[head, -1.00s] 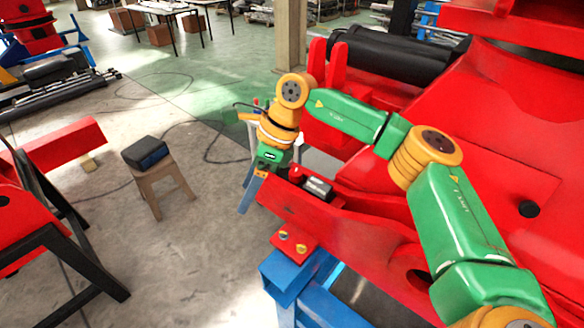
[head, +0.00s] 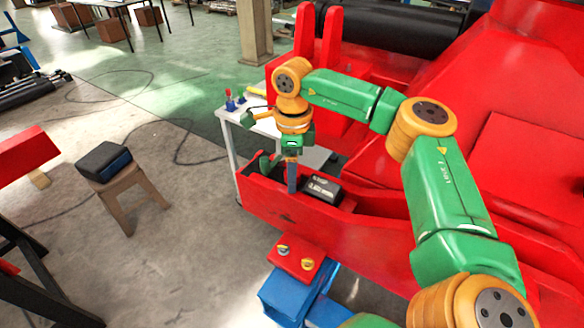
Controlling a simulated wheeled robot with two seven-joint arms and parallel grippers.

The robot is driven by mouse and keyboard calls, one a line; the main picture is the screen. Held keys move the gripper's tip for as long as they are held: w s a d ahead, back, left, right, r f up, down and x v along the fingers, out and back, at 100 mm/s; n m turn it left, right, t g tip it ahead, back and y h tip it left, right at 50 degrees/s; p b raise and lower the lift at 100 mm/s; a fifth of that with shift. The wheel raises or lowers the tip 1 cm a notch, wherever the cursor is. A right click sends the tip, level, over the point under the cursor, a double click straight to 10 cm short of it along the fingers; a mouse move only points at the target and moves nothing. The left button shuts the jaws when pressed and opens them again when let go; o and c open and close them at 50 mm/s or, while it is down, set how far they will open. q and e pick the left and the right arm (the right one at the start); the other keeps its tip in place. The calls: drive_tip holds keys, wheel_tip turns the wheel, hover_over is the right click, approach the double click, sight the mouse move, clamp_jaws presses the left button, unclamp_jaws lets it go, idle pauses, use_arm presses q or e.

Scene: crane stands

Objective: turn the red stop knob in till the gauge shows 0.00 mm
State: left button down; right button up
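The gauge (head: 322,189) is a black box with a small lit display, sitting in the red channel-shaped beam (head: 320,222). Its digits are too small to read surely. My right gripper (head: 292,188) points down into the channel just left of the gauge. Its narrow fingers look close together, and I cannot tell whether they hold anything. The red stop knob cannot be made out; it may be hidden at the fingertips or lost against the red beam. My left gripper is not in view.
A light side table (head: 228,150) with small parts stands behind the beam. A blue stand (head: 292,292) with a red plate and yellow knobs is in front. A stool (head: 130,195) with a dark case (head: 104,161) stands left on open floor. Large red crane parts fill the right.

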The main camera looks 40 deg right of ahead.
drive_tip(key=shift+w, duration=0.1)
drive_tip(key=shift+s+a, duration=0.1)
drive_tip(key=shift+s, duration=0.1)
drive_tip(key=c, duration=0.7)
clamp_jaws()
